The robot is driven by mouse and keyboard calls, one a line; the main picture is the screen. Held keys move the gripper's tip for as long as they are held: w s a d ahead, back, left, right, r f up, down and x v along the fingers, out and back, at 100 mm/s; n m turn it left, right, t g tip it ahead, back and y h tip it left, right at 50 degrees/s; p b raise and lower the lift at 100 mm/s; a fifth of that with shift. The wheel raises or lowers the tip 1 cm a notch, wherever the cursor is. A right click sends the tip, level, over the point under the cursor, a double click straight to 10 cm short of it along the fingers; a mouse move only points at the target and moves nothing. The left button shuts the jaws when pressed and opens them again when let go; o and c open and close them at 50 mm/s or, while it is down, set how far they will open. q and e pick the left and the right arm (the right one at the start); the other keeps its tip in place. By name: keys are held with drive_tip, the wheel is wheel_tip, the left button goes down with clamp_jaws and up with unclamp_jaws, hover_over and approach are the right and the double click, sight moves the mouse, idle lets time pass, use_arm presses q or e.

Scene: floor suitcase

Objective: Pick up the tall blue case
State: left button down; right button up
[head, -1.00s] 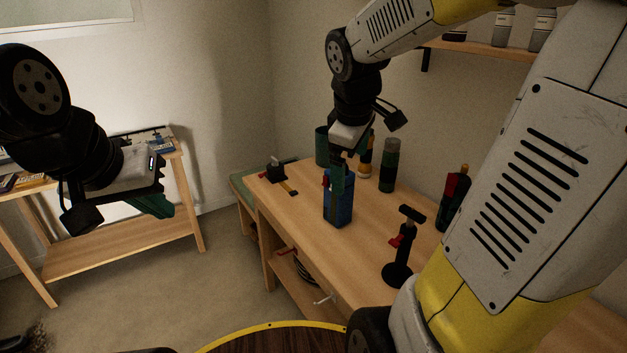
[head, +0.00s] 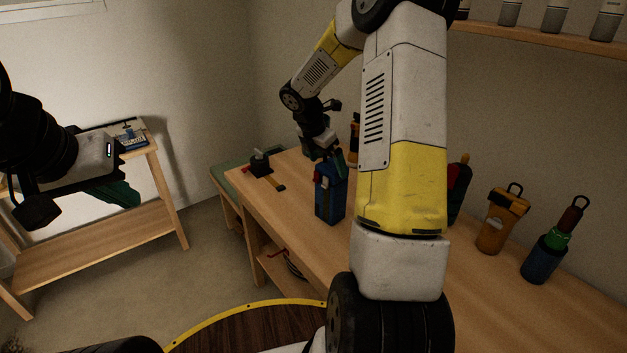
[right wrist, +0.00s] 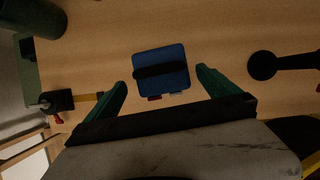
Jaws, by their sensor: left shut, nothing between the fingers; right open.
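The tall blue case (head: 330,204) stands upright on the wooden workbench in the head view. From above in the right wrist view, the case (right wrist: 160,82) shows a dark strap across its blue top and small red and light parts on its near edge. My right gripper (head: 332,157) is at the top of the case. In the right wrist view its green fingers are open, one on each side of the case, with visible gaps between. My left gripper (head: 118,193) is shut and empty, far left, away from the workbench.
A hammer-like tool (head: 265,170) lies left of the case. An orange bottle (head: 500,220) and a blue-green bottle (head: 545,252) stand to the right on the workbench. A black stand (right wrist: 265,64) is right of the case in the wrist view. A second table (head: 90,235) is at left.

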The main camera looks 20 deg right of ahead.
sight(330, 166)
drive_tip(key=x, duration=0.4)
drive_tip(key=shift+d+f, duration=0.3)
drive_tip(key=shift+d, duration=0.05)
drive_tip(key=c, duration=2.1)
